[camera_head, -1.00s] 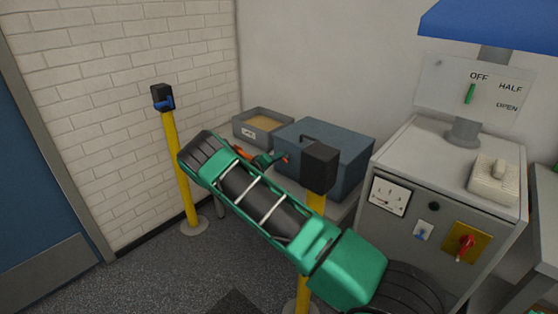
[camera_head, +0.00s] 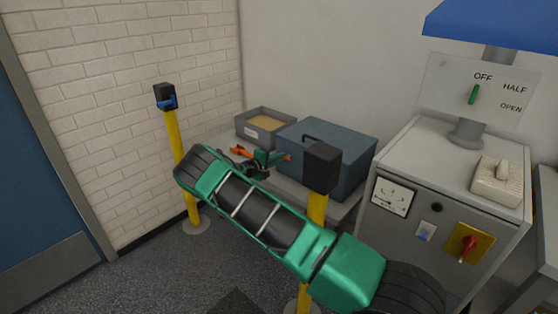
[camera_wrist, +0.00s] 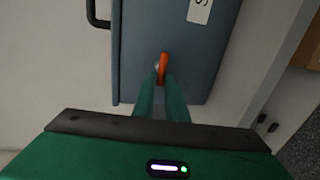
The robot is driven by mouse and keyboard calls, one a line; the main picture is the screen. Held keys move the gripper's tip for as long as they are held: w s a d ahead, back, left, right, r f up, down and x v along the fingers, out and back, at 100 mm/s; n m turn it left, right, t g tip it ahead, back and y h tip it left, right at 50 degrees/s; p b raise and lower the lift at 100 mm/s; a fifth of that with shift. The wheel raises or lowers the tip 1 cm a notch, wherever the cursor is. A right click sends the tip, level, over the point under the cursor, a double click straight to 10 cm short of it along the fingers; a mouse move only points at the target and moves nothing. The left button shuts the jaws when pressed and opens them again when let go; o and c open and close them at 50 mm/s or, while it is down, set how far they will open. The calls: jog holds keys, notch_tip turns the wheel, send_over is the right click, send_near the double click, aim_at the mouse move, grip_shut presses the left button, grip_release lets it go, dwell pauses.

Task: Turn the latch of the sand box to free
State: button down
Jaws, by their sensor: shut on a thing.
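The sand box is a blue-grey lidded box (camera_head: 345,150) with a black handle on top, standing on a grey bench. It fills the middle of the wrist view (camera_wrist: 190,85), with a white label partly cut off at the top. Its orange-red latch (camera_wrist: 163,67) is on the face towards me. My gripper (camera_wrist: 164,80) has its two green fingers closed on the latch, one on each side. In the head view my gripper (camera_head: 282,158) reaches the box's left front, where only a little of the latch shows. The latch's exact angle is hard to tell.
An open grey tray of sand (camera_head: 249,131) stands left of the box. A yellow post with a black head (camera_head: 321,166) is in front of the box, close to my arm. Another post (camera_head: 172,140) stands left. A grey cabinet (camera_head: 400,235) is at right.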

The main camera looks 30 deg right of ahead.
jog(key=shift+s+f, duration=0.3)
jog(key=shift+f, duration=0.25)
jog(key=c, duration=1.8)
grip_release()
jog(key=shift+w+r, duration=0.1)
jog(key=shift+r, duration=0.2)
jog(key=v, duration=1)
jog(key=shift+a, duration=0.35)
